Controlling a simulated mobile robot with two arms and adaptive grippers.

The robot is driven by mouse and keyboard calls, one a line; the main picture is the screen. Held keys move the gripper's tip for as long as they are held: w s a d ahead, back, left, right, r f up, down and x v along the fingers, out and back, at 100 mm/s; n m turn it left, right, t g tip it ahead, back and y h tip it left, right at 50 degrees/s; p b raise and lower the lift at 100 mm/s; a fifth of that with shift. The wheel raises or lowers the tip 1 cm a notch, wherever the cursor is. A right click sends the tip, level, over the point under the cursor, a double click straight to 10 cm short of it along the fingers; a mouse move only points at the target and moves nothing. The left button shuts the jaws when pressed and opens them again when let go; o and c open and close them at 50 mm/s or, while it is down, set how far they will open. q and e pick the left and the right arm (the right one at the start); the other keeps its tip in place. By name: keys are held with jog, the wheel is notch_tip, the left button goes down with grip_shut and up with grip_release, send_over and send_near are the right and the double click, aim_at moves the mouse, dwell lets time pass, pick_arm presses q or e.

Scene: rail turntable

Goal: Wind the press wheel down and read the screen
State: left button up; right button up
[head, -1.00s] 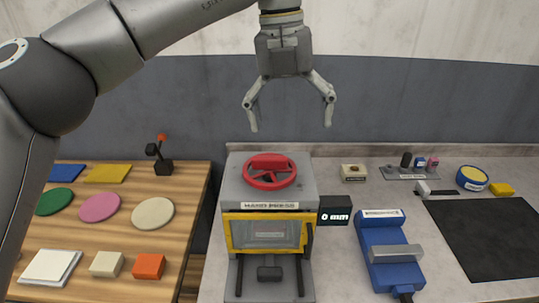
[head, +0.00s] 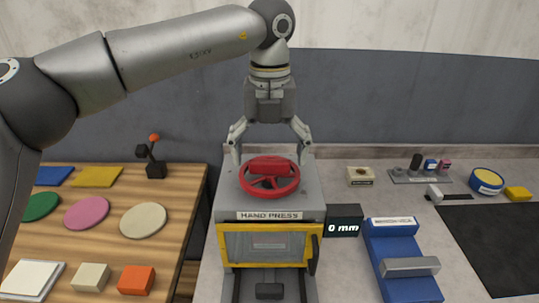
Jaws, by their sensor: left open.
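The hand press (head: 228,196) is a grey box in the middle of the head view, with a yellow-framed clear front door (head: 269,244) that looks shut. A red press wheel (head: 269,178) lies flat on its top. A small black screen (head: 343,222) at the press's right side reads "0 mm". My left gripper (head: 272,160) points down from above at the wheel. Its two fingers are open, one towards each side of the wheel, with the tips near the rim's far part. I cannot tell whether they touch it. My right gripper is not in view.
A small beige box (head: 360,176) and a rack of small items (head: 420,177) lie behind. On the left, a wooden table (head: 110,255) holds coloured discs and blocks.

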pick_arm(q)
jog(key=shift+f, duration=0.65)
jog(key=shift+c, duration=2.1)
jog(key=c, duration=0.6)
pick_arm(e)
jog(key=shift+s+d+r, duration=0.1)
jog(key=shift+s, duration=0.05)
